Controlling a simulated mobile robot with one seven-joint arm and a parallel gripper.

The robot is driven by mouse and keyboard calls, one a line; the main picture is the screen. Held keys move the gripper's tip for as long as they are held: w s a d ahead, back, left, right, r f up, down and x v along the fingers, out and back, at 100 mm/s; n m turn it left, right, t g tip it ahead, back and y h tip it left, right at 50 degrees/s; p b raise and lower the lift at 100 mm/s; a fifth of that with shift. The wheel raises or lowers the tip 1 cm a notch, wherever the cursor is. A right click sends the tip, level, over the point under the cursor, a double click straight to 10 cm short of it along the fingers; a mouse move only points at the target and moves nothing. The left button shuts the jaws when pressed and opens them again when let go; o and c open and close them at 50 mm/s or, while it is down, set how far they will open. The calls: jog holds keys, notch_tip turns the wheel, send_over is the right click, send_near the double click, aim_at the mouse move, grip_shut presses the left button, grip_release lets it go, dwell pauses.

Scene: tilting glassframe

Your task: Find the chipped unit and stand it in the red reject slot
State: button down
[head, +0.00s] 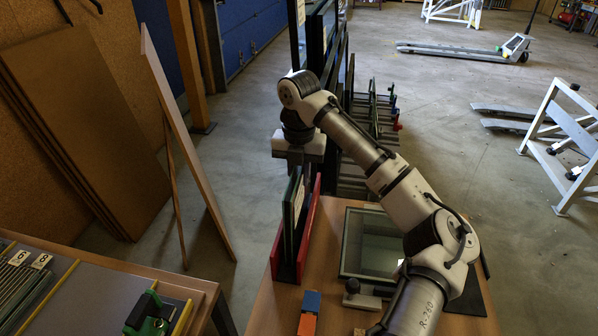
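The red reject slot (310,232) stands on the wooden table, with two upright red walls. A dark-edged glass unit (292,215) with a pale label stands upright between those walls. My gripper (299,165) points down at the top of this unit, and its fingers are too small and dark to tell if they touch or grip it. Another glass unit (372,243) lies flat on the table to the right, partly behind my arm. More dark-framed units (320,40) stand upright in a row at the back. No chip can be made out on any unit.
A blue and orange block (310,302) lies near the table's front. A rack with green and red clamps (375,112) stands behind the table. A leaning board (185,140) is at left, and a bench with numbered slots (25,275) at lower left.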

jog(key=shift+f, duration=0.35)
dwell(0.8)
jog(key=c, duration=1.2)
grip_release()
jog(key=shift+s, duration=0.1)
jog(key=shift+c, duration=0.2)
jog(key=shift+f, duration=0.1)
